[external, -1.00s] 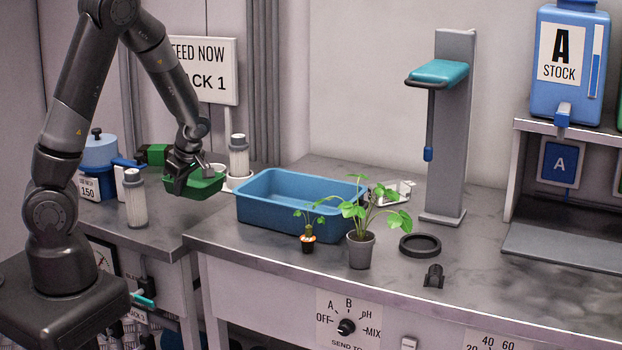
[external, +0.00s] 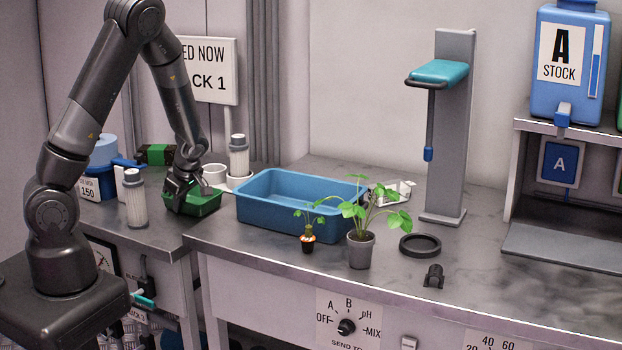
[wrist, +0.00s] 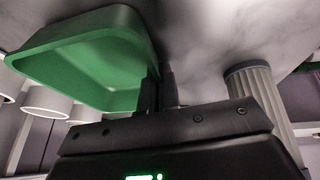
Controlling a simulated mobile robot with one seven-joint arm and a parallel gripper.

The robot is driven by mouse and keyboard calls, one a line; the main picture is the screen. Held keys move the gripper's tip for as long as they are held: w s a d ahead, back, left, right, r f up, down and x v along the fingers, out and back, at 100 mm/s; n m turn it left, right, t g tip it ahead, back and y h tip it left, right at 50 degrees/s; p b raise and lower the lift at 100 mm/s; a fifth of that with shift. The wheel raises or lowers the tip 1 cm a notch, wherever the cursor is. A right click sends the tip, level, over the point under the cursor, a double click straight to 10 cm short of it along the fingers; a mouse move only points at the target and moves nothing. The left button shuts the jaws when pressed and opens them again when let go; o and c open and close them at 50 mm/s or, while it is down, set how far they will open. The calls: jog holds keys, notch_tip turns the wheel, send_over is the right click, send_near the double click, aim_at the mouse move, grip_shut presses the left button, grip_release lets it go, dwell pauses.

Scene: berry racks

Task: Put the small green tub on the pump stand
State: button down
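The small green tub (external: 207,204) is low over the left counter, just left of the blue basin; I cannot tell if it touches the counter. It also fills the upper left of the wrist view (wrist: 85,60). My gripper (external: 182,197) is at the tub's left side, with its fingers (wrist: 160,88) close together at the tub wall, apparently pinching it. A tall grey stand (external: 455,130) with a teal head and a hanging blue-tipped rod is on the right counter; I cannot tell whether this is the pump stand.
The blue basin (external: 285,218), two potted plants (external: 361,250) and a black ring (external: 420,245) are on the right counter. A ribbed white cylinder (external: 135,200) stands left of my gripper. White cups (external: 214,174) stand behind the tub.

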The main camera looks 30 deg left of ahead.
jog(key=c, duration=1.7)
grip_release()
jog(key=v, duration=1.1)
jog(key=shift+s+a+r+m+t+h, duration=0.5)
jog(key=shift+s+r+m+t+h, duration=0.25)
jog(key=shift+s+r+m, duration=2.25)
jog(key=shift+s+a+r+m+t+h, duration=0.6)
jog(key=shift+s+r+m+h, duration=0.2)
jog(key=shift+s+r+m, duration=2.15)
jog(key=shift+s+a+r+m+t+h, duration=0.45)
jog(key=shift+s+r+m+t+h, duration=0.3)
jog(key=shift+s+r+m, duration=2.25)
jog(key=shift+w+r, duration=0.25)
jog(key=shift+r, duration=0.05)
